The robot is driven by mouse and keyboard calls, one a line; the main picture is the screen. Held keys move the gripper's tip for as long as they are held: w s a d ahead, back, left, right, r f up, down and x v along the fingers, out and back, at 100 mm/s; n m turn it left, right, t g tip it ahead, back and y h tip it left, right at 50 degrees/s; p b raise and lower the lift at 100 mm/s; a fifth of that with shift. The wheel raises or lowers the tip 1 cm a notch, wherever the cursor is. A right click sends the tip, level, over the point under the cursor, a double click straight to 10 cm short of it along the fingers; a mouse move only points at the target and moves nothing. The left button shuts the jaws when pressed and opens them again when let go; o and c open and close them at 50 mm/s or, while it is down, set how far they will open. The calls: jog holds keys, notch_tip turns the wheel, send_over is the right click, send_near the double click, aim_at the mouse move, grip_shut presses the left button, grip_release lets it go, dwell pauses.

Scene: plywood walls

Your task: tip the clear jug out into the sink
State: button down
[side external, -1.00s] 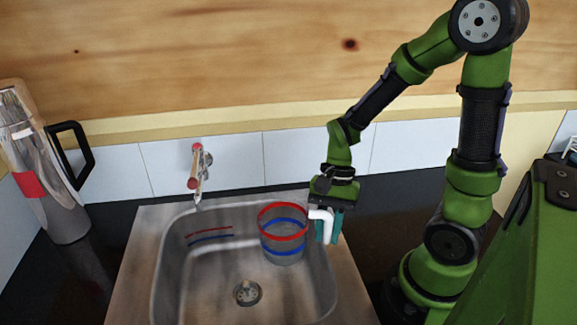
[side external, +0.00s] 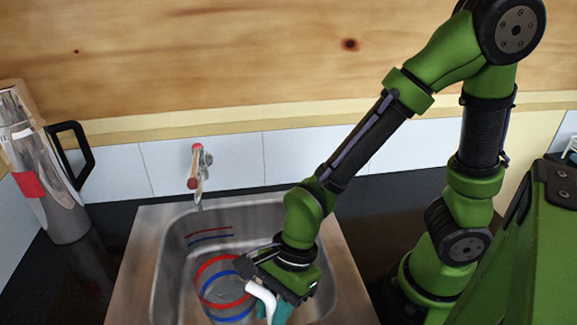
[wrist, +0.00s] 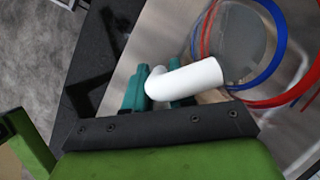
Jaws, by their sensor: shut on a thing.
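The clear jug (side external: 226,292) has red and blue bands and a white bent handle (side external: 262,298). It hangs over the sink basin (side external: 168,285) at its front middle. The jug looks somewhat tilted in the side view; whether anything is inside cannot be told. My gripper (side external: 272,310) is shut on the white handle, with its teal fingers on both sides of it and the jug to its left. In the wrist view the handle crosses between the fingers of my gripper (wrist: 158,84), and the banded jug (wrist: 243,48) shows at upper right, partly cut off.
A tap (side external: 198,170) stands behind the basin. A steel flask (side external: 48,180) with a black handle stands on the dark counter (side external: 75,275) at left. Red and blue marks show on the basin's back wall. A tiled wall (side external: 205,160) closes off the back.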

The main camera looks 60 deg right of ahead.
jog(key=shift+w+d, duration=0.1)
jog(key=shift+d, duration=0.05)
jog(key=shift+w+d+r+m+g+y, duration=0.2)
jog(key=shift+w+d+g+y, duration=0.25)
jog(key=shift+y, duration=0.35)
jog(key=shift+w+d+r+m+g+y, duration=0.15)
jog(key=shift+d+m+g+y, duration=0.1)
jog(key=shift+g+y, duration=0.45)
jog(key=w+d+g+y, duration=0.1)
jog(key=y, duration=0.1)
jog(key=d+f+g+y, duration=0.1)
jog(key=y, duration=0.1)
jog(key=shift+w+d+f+m, duration=0.15)
jog(key=shift+w+d+m, duration=0.2)
jog(key=shift+w, duration=0.05)
jog(key=shift+w+d+m+g+y+p, duration=0.15)
jog(key=shift+w+d+g+y+p, duration=0.2)
jog(key=shift+y, duration=0.6)
jog(key=shift+w+d+m+g+y, duration=0.15)
jog(key=shift+d+g+y, duration=0.25)
jog(key=shift+y, duration=0.55)
